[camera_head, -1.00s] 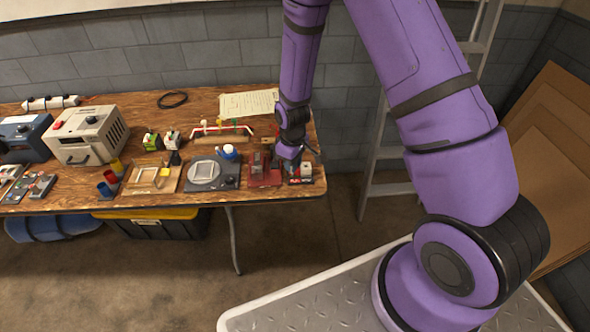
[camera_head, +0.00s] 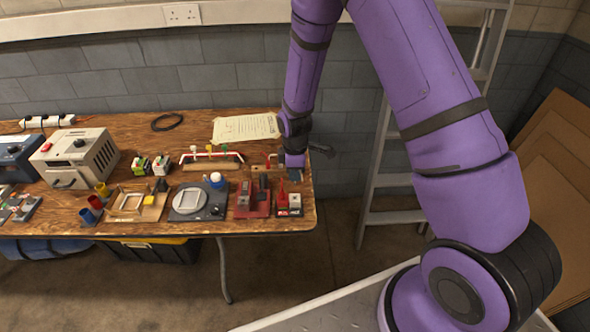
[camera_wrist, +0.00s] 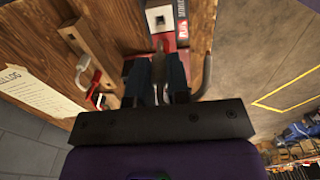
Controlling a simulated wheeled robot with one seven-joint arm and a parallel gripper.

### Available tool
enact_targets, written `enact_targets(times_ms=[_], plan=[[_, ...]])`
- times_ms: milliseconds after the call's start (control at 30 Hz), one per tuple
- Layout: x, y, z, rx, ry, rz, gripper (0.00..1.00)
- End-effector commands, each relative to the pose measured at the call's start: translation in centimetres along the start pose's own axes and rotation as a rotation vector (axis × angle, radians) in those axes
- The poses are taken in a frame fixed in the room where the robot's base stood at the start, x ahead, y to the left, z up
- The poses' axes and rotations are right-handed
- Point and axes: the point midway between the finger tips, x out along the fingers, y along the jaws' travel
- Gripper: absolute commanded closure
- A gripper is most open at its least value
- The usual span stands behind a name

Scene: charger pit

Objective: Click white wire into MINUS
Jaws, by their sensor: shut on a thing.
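The small terminal block (camera_head: 289,211) stands near the bench's right front edge, with a red upright piece on its left and a white housing (camera_head: 295,201) on its right. In the wrist view the white housing (camera_wrist: 160,19) shows a dark square opening beside a red label (camera_wrist: 183,20), whose lettering I cannot read surely. My gripper (camera_head: 293,170) is above and behind the block. In the wrist view my gripper (camera_wrist: 159,72) is shut on a narrow grey piece (camera_wrist: 158,68), probably the white wire's end. A grey curved length (camera_wrist: 206,77) shows right of the fingers.
A wooden rail with a pale hook (camera_wrist: 83,70) lies left of the fingers. A red base with grey upright parts (camera_head: 253,200) stands left of the block. A paper sheet (camera_head: 246,128) lies behind. Open floor lies beyond the bench's right edge.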

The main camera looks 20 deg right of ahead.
Motion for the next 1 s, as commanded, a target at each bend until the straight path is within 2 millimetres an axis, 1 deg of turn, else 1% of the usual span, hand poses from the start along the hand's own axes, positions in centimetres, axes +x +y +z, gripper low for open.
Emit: enact_targets(times_ms=[1000], plan=[[5.3, 0.0, 0.0, 0.002, -0.001, -0.001, 1.00]])
